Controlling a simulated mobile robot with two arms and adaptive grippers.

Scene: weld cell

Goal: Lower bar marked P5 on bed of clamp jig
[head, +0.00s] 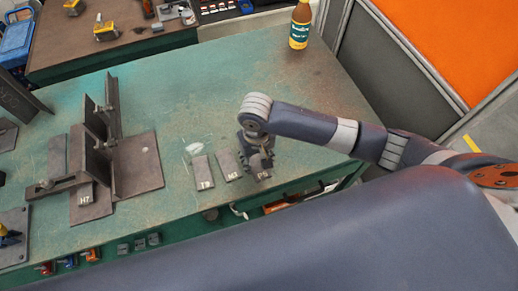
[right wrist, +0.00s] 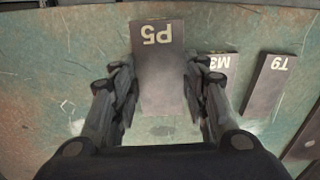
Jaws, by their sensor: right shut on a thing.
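The grey bar marked P5 (head: 264,176) is in my right gripper (head: 258,160), at the table's front edge. In the right wrist view the bar P5 (right wrist: 158,85) sits between the two fingers, its label upside down. I cannot tell whether it touches the table. The clamp jig (head: 140,165), dark steel with upright plates, stands well to the left of the gripper. A bar marked H7 (head: 84,195) lies at its front left part. My left gripper is not in view.
Bars marked T9 (head: 203,172) and M3 (head: 228,166) lie on the green table (head: 240,80) just left of P5. A bottle (head: 300,25) stands at the back right. A fixture plate (head: 12,225) is at the left edge. The table's middle is clear.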

